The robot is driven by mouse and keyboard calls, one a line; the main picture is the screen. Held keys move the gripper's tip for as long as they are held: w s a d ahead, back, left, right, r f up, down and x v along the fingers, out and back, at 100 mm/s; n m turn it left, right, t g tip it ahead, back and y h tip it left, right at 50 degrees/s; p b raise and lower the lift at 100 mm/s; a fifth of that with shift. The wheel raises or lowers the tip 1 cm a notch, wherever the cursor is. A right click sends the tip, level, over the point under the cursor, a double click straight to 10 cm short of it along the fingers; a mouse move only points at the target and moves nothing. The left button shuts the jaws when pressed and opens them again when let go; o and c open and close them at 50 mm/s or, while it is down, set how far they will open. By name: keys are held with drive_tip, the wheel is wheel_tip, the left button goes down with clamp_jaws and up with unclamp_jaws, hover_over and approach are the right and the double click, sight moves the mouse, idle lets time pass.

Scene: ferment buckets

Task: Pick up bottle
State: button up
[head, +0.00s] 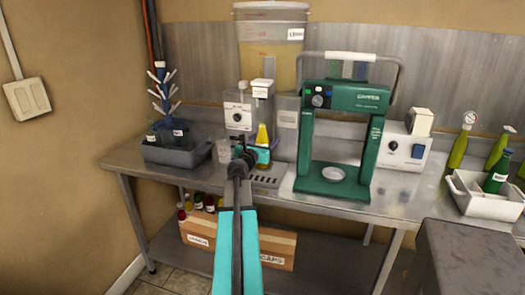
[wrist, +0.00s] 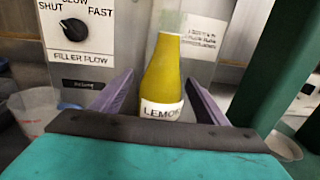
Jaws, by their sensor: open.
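A bottle (wrist: 164,85) with yellow contents and a white label reading "LEMON" stands upright in the wrist view, in front of the filler. In the head view the same bottle (head: 263,134) shows its upper part; my gripper and arm hide some of the lower part. My gripper (wrist: 160,82) is open, with one purple finger on each side of the bottle's lower part. In the head view my gripper (head: 251,150) is at the bottle on the near side. I cannot tell whether either finger touches it.
The filler (head: 238,113) with its knob stands behind the bottle. A green capping machine (head: 345,95) stands to the right, and a clear measuring cup (head: 223,151) is close on the left. A grey tub (head: 178,153) is at the bench's left end, a white crate (head: 480,195) at the right.

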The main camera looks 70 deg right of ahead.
drive_tip(key=shift+d, duration=0.85)
drive_tip(key=c, duration=1.6)
drive_tip(key=shift+r, duration=0.15)
drive_tip(key=shift+r+p, duration=0.3)
drive_tip(key=shift+r, duration=0.95)
drive_tip(key=b, duration=0.3)
approach(266, 132)
drive_tip(key=s+d, duration=0.2)
drive_tip(key=d, duration=0.1)
drive_tip(key=s+d, duration=0.1)
drive_tip(key=shift+s+d+f, duration=0.25)
drive_tip(key=shift+s+f, duration=0.1)
drive_tip(key=shift+s, duration=0.05)
drive_tip(key=b, duration=0.1)
drive_tip(key=a+b, duration=0.1)
drive_tip(key=b, duration=0.1)
drive_tip(key=shift+s+r+b, duration=0.1)
drive_tip(key=shift+s+b, duration=0.15)
drive_tip(key=shift+b, duration=0.05)
